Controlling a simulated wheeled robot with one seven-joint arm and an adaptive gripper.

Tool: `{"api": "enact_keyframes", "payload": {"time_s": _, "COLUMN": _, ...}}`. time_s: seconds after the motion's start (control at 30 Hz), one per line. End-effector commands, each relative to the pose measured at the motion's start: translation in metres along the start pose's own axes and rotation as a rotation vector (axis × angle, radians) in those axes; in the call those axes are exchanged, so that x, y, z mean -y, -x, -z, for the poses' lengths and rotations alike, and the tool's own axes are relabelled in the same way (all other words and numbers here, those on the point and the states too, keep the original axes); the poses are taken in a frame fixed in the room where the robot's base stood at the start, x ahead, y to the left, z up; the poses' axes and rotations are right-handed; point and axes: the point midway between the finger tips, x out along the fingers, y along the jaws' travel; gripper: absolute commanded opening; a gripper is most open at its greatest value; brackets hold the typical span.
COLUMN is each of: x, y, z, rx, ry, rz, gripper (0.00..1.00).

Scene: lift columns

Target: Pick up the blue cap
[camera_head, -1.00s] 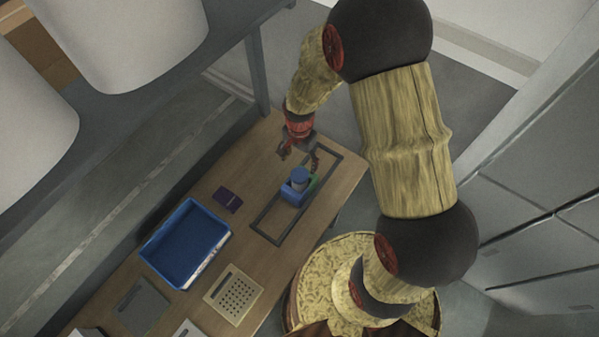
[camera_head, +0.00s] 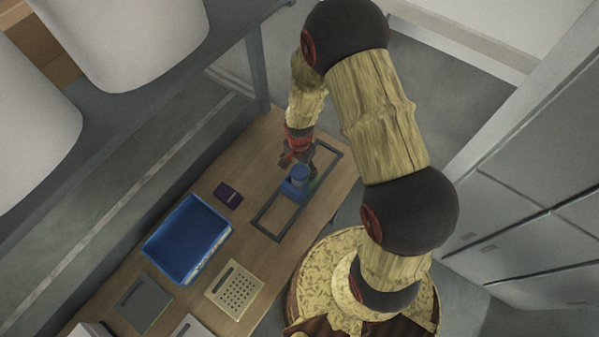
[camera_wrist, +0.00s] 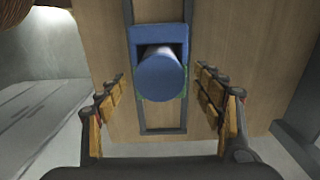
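The blue cap (camera_head: 300,173) is a round disc on top of a light cylinder, which stands in a blue square base on the wooden table. In the wrist view the blue cap (camera_wrist: 159,77) is in the middle, with the grey cylinder and the blue base (camera_wrist: 172,33) behind it. In the wrist view my gripper (camera_wrist: 160,103) is open, one finger on each side of the cap with a gap on both sides. No contact with the cap shows.
A dark rectangular frame (camera_head: 264,212) lies around the base on the table. To the left are a dark purple box (camera_head: 228,195), a blue tray (camera_head: 163,270), a perforated beige plate (camera_head: 234,290) and a grey panel (camera_head: 144,304). A shelf post (camera_head: 257,70) stands behind the table.

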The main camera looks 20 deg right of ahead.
Motion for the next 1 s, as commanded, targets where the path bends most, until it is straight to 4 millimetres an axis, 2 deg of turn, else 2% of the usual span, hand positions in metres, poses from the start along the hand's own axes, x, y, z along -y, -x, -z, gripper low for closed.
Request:
{"api": "enact_keyframes", "payload": {"time_s": 0.7, "x": -0.0001, "y": 0.0001, "z": -0.0001, "rx": 0.000, "ry": 0.000, "rz": 0.000, "gripper": 0.25}}
{"api": "enact_keyframes", "payload": {"time_s": 1.0, "x": 0.0001, "y": 0.0012, "z": 0.0001, "rx": 0.000, "ry": 0.000, "rz": 0.000, "gripper": 0.23}}
